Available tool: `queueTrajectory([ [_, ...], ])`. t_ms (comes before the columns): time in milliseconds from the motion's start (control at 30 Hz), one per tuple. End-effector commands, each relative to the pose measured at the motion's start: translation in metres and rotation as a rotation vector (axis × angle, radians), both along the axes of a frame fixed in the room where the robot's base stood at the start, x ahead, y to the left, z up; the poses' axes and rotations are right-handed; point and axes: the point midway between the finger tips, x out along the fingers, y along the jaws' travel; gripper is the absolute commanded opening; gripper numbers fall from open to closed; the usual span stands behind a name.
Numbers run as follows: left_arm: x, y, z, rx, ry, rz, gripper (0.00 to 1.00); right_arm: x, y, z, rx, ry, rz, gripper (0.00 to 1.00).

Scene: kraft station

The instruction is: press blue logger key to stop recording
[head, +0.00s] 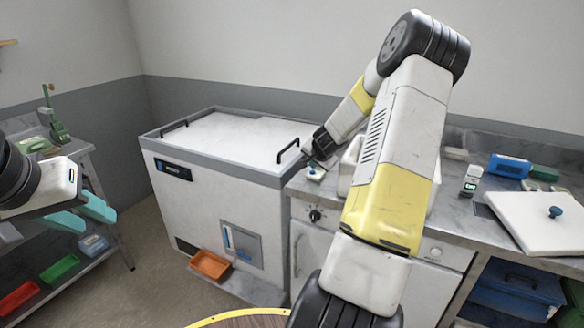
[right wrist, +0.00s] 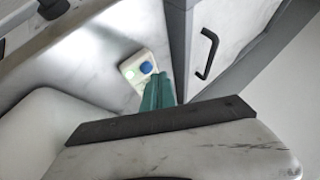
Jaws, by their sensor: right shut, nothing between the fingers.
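The logger (right wrist: 136,72) is a small cream box on the marble counter, with a round blue key (right wrist: 146,67) and a green light (right wrist: 129,74). In the head view the logger (head: 315,174) sits at the counter's left end, beside the white chest. My right gripper (right wrist: 159,80) is shut and empty. Its teal fingertips are close to the blue key in the right wrist view; I cannot tell whether they touch it. In the head view my right arm partly hides that spot. My left gripper (head: 82,213) is at the far left, open and empty, away from the logger.
The white chest (head: 220,145) with black handles stands left of the counter. A white basin (head: 350,165) is right of the logger, partly behind my right arm.

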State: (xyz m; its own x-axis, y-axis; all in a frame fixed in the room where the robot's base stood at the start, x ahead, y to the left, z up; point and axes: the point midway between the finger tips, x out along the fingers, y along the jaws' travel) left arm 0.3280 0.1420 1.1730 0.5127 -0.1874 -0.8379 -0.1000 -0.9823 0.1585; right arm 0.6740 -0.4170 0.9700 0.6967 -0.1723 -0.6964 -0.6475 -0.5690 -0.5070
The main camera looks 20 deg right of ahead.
Motion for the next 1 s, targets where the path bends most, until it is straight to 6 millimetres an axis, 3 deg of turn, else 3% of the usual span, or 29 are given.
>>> queueTrajectory([
  [1000, 0.0, 0.0, 0.0, 0.0, 0.0, 0.0, 0.36, -0.0005, 0.0001, -0.0104, 0.002, 0.002, -0.001, 0.0],
])
